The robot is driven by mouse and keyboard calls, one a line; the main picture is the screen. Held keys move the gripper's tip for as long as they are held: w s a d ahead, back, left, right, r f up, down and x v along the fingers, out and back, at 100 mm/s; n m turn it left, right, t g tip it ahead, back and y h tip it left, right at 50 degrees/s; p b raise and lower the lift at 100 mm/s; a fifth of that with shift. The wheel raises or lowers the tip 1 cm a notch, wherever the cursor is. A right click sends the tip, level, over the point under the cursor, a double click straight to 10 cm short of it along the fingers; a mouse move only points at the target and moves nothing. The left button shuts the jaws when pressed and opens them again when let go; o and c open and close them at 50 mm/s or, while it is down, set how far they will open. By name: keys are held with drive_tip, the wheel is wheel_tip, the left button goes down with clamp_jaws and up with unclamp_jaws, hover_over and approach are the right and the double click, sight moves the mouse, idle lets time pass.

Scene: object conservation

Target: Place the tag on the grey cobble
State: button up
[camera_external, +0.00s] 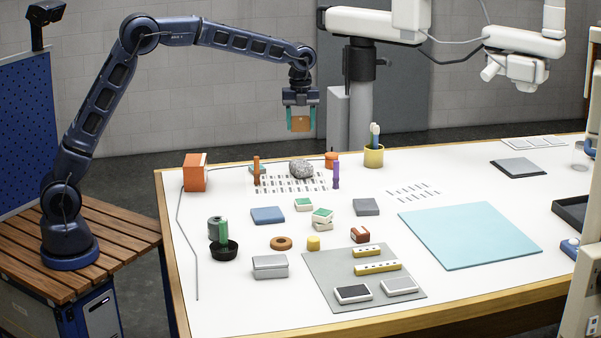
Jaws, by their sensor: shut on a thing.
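My gripper (301,125) is up in the air above the back of the table. Its teal fingers are shut on a small brown, square-faced piece, which looks like the tag (300,123). The grey cobble (301,169) is a rough, speckled stone on the white table, near its back edge. The held tag is clearly above the cobble in the picture, with a gap between them. How far the two are apart in depth is hard to tell.
An orange standing marker (256,171) and a purple one (336,176) stand either side of the cobble. An orange box (195,172) is at the back left, a yellow cup (373,155) with brushes to the right. A blue mat (470,235) is bare.

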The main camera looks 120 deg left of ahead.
wheel_tip(320, 180, up, 5)
drive_tip(key=n, duration=0.2)
hover_over(301, 162)
wheel_tip(301, 162, down, 20)
drive_tip(key=shift+f, duration=0.1)
drive_tip(key=o, duration=0.9)
drive_tip(key=shift+f, duration=0.1)
drive_tip(key=shift+o, duration=0.2)
wheel_tip(301, 162, up, 12)
drive_tip(key=shift+r, duration=0.2)
